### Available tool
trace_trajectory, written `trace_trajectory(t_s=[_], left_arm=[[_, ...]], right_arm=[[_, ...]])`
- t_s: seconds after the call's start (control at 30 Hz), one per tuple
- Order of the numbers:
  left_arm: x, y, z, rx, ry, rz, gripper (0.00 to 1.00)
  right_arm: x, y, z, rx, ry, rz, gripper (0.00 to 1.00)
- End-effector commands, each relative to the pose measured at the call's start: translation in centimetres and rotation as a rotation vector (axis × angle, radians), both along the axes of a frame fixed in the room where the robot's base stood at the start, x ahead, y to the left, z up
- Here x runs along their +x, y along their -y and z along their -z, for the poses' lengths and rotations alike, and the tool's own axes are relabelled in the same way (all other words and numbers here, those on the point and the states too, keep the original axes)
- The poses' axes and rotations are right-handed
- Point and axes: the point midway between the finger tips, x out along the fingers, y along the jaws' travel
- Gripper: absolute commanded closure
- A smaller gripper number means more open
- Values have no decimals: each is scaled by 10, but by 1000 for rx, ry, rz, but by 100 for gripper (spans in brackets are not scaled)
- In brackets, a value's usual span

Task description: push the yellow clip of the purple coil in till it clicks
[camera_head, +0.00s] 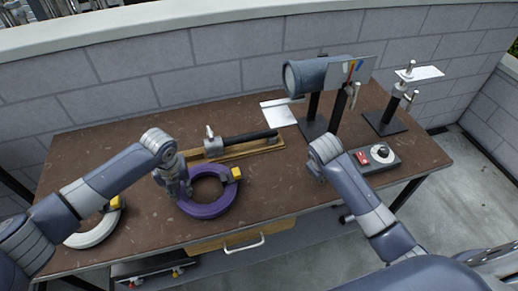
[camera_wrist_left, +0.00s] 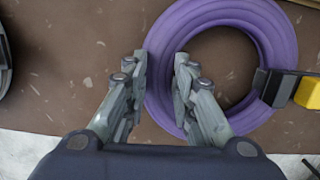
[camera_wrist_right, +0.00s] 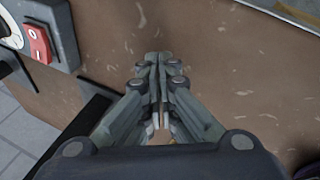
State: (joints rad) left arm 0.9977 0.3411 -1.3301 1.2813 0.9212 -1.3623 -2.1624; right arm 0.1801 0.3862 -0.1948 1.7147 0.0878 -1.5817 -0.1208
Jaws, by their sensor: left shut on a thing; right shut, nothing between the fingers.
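The purple coil (camera_head: 207,209) lies flat on the brown table, and it also shows in the left wrist view (camera_wrist_left: 225,12). Its yellow clip (camera_head: 236,173) sits on a dark band at the ring's right side; the clip (camera_wrist_left: 308,92) is at the right edge of the left wrist view. My left gripper (camera_head: 180,190) is shut on the coil's left side, one finger outside the ring and one inside. The clip is across the ring from these fingers. My right gripper (camera_wrist_right: 158,62) is shut and empty over the table's right part, well away from the coil.
A white coil (camera_head: 92,236) with a yellow clip lies at left. A wooden rail tool (camera_head: 240,150) lies behind the purple coil. A control box (camera_head: 378,158) with a red switch, a stand-mounted cylinder (camera_head: 318,76) and another stand (camera_head: 386,122) are at right. Table is clear between coil and right gripper.

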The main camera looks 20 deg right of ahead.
Motion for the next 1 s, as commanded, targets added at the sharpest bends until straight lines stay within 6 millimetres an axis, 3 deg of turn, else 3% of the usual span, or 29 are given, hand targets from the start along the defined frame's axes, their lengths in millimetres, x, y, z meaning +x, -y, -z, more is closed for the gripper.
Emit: trace_trajectory(t_s=[0.2, 0.43, 0.67, 1.0], left_arm=[[0, 1, 1, -1, 0, 1, 100], [0, 0, 1, -1, 0, 1, 100], [0, 0, 1, 0, -1, 1, 100], [-1, 0, 1, 0, -1, 0, 100]], right_arm=[[45, -90, -44, 266, 184, -219, 100], [61, -161, -93, 477, 316, -373, 100], [62, -186, -112, 558, 362, -425, 100], [62, -187, -84, 561, 362, -425, 100]])
